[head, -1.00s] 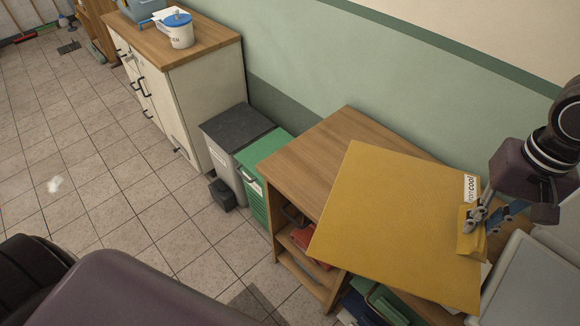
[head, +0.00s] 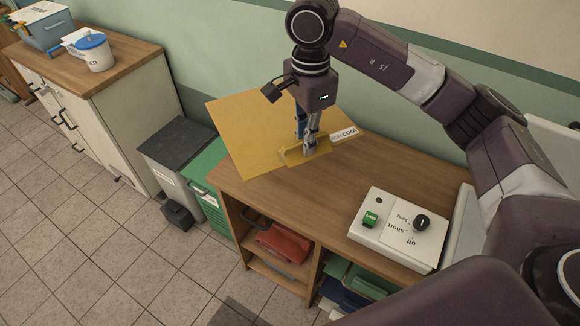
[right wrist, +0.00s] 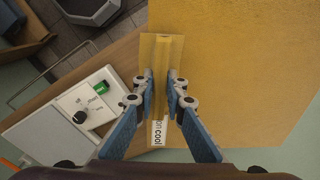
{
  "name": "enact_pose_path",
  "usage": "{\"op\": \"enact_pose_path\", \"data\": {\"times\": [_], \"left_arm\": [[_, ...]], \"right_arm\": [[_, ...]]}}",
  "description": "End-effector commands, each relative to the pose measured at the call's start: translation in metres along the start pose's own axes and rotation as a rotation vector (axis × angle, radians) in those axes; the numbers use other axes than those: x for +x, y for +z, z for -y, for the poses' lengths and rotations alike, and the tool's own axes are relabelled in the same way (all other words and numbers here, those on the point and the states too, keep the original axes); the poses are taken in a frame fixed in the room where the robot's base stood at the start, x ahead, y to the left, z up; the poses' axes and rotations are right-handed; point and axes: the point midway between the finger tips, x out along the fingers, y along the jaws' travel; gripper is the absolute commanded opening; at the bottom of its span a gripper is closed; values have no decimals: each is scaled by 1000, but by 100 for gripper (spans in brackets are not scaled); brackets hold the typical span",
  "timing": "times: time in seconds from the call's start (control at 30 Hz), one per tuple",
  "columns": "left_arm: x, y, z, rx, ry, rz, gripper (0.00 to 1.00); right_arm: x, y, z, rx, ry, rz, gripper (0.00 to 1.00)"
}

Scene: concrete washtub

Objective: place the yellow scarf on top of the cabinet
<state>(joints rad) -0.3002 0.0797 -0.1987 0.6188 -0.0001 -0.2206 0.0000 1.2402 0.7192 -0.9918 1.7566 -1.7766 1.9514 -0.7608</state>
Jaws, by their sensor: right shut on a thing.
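The yellow scarf (head: 245,130) looks like a flat, stiff yellow sheet with a white printed label near one edge. My right gripper (head: 308,152) is shut on a raised fold of the scarf beside that label. In the right wrist view, the scarf (right wrist: 240,70) spreads to the right of the fingers (right wrist: 160,82). In the head view, the scarf is over the far left end of a wooden shelf unit; whether it touches the top is unclear. A white cabinet (head: 130,115) with a wooden top stands at the left. My left gripper is not in view.
The wooden shelf unit (head: 300,203) carries a white control box (head: 397,230) at its right. A grey bin (head: 170,155) and a green bin (head: 208,175) stand between the unit and the cabinet. A white bucket (head: 95,53) and a blue-grey box (head: 45,27) occupy the cabinet top.

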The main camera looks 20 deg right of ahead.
Motion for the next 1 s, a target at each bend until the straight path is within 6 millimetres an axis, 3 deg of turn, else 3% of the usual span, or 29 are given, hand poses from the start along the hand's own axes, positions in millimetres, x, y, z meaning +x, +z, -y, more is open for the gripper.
{"op": "enact_pose_path", "data": {"times": [0.1,0.27,0.37,0.8,1.0], "left_arm": [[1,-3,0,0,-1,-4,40],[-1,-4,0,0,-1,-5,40],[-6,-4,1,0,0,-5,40],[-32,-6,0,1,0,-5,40],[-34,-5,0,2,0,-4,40]], "right_arm": [[1,-2,4,145,0,1,0],[7,-4,6,232,4,0,0],[24,-5,4,241,8,-1,0],[136,-4,3,236,6,0,0],[158,-4,4,236,2,1,0]]}}
